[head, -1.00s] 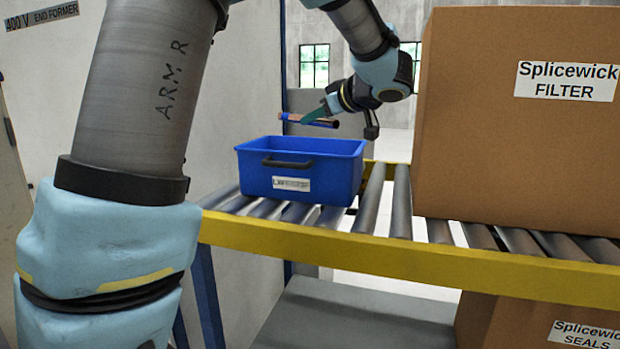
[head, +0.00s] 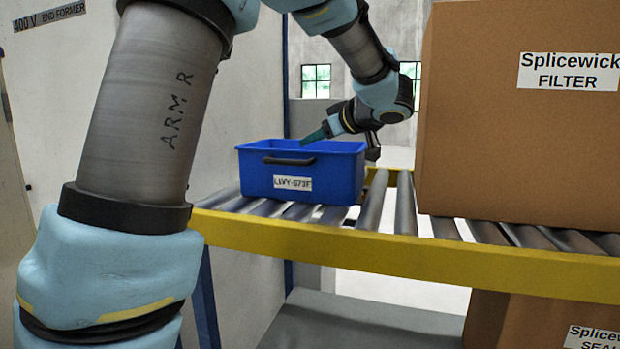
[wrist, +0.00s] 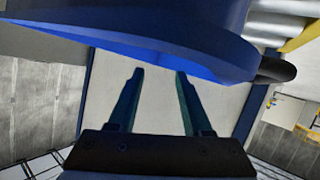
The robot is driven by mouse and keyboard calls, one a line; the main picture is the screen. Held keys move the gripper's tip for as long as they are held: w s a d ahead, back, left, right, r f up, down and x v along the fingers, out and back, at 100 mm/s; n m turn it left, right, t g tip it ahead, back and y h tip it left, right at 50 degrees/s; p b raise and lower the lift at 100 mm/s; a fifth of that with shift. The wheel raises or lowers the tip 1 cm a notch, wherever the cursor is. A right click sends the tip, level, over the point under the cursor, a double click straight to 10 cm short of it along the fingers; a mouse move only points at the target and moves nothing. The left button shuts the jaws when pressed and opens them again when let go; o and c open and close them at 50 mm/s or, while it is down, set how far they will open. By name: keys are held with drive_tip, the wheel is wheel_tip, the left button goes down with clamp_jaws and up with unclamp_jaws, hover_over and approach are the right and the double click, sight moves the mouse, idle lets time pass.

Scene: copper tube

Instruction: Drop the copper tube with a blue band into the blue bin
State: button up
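The blue bin (head: 340,180) stands upright on the roller conveyor, with a dark handle and a white label on its front. My gripper (head: 312,137) is at the bin's rim in the head view, its green fingers pointing down and left over the opening. In the wrist view the two fingers (wrist: 159,74) are apart with nothing between them, and the blue bin (wrist: 130,25) fills the top. The copper tube with the blue band shows in neither current view. The bin's floor is hidden by its front wall in the head view.
A large cardboard box (head: 525,125) labelled Splicewick FILTER stands on the conveyor to the right. Another box (head: 500,320) is below. The yellow conveyor rail (head: 400,250) runs along the front. Bare rollers (head: 372,200) lie between bin and large box.

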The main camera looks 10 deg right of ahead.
drive_tip(key=shift+o, duration=0.7)
drive_tip(key=b+v, duration=0.3)
drive_tip(key=v, duration=0.7)
drive_tip(key=shift+s+d+r, duration=0.1)
drive_tip(key=shift+s+r, duration=0.05)
drive_tip(key=shift+s, duration=0.25)
